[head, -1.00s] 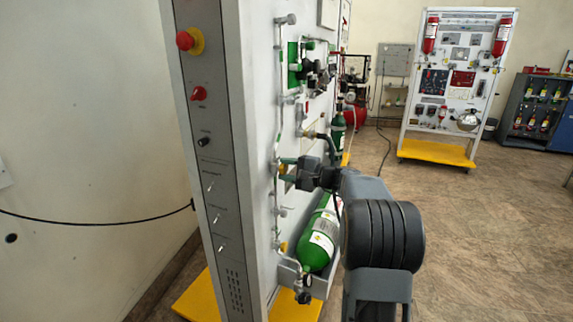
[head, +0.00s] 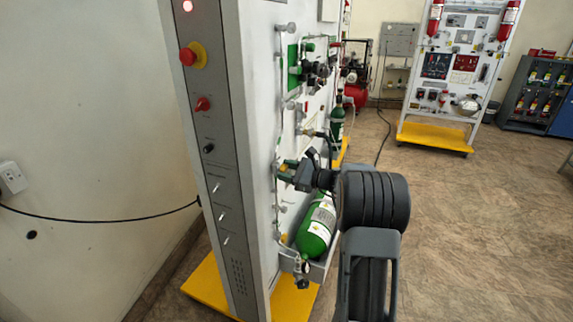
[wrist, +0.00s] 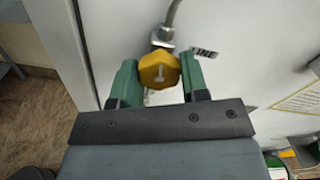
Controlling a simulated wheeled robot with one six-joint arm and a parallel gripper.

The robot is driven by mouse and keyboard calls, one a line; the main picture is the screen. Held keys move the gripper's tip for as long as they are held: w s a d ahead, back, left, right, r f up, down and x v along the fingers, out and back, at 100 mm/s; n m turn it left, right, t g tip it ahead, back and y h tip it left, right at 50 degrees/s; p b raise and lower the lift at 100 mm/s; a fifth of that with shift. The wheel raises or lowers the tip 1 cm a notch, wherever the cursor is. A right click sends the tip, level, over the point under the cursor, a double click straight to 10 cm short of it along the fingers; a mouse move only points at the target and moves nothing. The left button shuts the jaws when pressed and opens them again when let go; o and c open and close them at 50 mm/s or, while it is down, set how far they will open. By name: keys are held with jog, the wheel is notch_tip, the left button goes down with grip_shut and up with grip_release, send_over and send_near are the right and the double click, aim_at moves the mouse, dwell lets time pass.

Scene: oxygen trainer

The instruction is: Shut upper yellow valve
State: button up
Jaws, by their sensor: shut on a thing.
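The yellow valve knob (wrist: 159,70) sits on the white panel below a metal pipe, with a "LINE" label to its right in the wrist view. My gripper (wrist: 158,82) has its two green fingers on either side of the knob, shut on it. In the head view my gripper (head: 287,170) reaches the panel from the right, and its fingers and wrist mostly hide the knob. Another yellow part (head: 283,238) shows lower on the panel, near the green cylinder's top.
A green oxygen cylinder (head: 316,232) lies in a bracket below my gripper. Green fittings and regulators (head: 310,68) are higher on the panel. A red emergency button (head: 188,56) is on the panel's grey side. The floor to the right is open.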

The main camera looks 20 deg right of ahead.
jog(key=shift+m+p, duration=0.7)
jog(key=shift+m, duration=0.1)
jog(key=shift+f, duration=0.1)
jog(key=o, duration=0.9)
jog(key=shift+o, duration=0.2)
jog(key=shift+s, duration=0.1)
jog(key=b+v, duration=0.1)
jog(key=v, duration=1.2)
jog(key=shift+s+d, duration=0.25)
jog(key=shift+s, duration=0.05)
